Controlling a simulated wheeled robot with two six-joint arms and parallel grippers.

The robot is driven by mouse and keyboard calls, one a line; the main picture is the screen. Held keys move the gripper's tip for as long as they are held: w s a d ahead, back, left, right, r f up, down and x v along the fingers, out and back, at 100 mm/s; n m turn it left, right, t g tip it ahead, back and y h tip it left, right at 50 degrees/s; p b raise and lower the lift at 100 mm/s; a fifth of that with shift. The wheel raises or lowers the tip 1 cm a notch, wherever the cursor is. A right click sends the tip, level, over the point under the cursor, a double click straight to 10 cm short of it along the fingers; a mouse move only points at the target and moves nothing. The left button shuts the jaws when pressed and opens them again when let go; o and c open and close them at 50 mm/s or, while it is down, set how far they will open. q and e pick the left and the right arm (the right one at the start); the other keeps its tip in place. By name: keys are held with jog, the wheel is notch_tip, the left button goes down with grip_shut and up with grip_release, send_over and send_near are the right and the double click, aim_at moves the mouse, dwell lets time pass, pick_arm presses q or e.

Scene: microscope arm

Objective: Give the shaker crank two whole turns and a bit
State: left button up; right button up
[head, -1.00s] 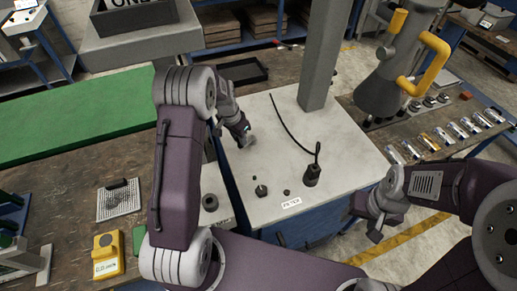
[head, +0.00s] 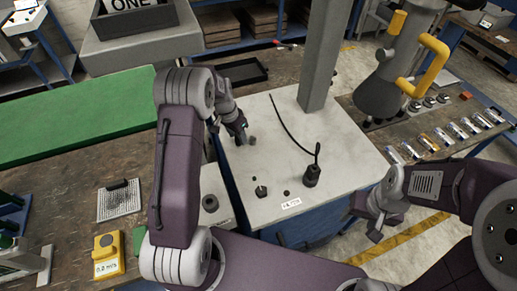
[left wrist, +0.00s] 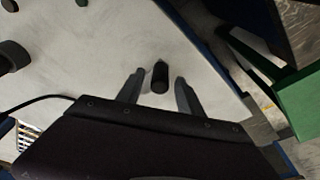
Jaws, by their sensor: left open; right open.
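A short dark upright knob (head: 252,140) stands on the pale top of the cabinet (head: 345,150), and I take it for the crank's handle. My left gripper (head: 243,138) is at the knob's left side in the head view. In the left wrist view the knob (left wrist: 160,77) shows between the two spread fingertips of my left gripper (left wrist: 160,92), with a gap on each side. The rest of the crank cannot be made out. My right gripper (head: 377,224) is open and empty, off the cabinet's right front side.
A black fitting (head: 312,176) with a thin curved cable, a small dark piece (head: 261,191) and a white label (head: 291,203) are near the cabinet's front edge. A grey column (head: 320,55) rises at the back. A yellow-handled machine (head: 385,85) stands to the right.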

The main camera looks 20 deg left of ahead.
pick_arm(q)
notch_tip(320, 180, up, 8)
jog(key=p, duration=0.5)
jog(key=shift+f+p, duration=0.2)
jog(key=shift+p, duration=0.1)
jog(key=shift+r, duration=0.45)
jog(key=shift+s, duration=0.1)
jog(key=f+b, duration=0.3)
jog(key=f, duration=0.1)
jog(key=shift+w, duration=0.2)
jog(key=r+m, duration=0.1)
jog(key=r+m+g+p, duration=0.1)
jog(key=s+r+m+p, duration=0.1)
jog(key=r+m, duration=0.1)
jog(key=shift+a, duration=0.3)
jog(key=p, duration=0.1)
jog(key=r+m+p, duration=0.1)
jog(key=r+m+g+p, duration=0.1)
jog(key=shift+w+d+r+y, duration=0.25)
jog(key=shift+w+y, duration=0.15)
jog(key=shift+f, duration=0.15)
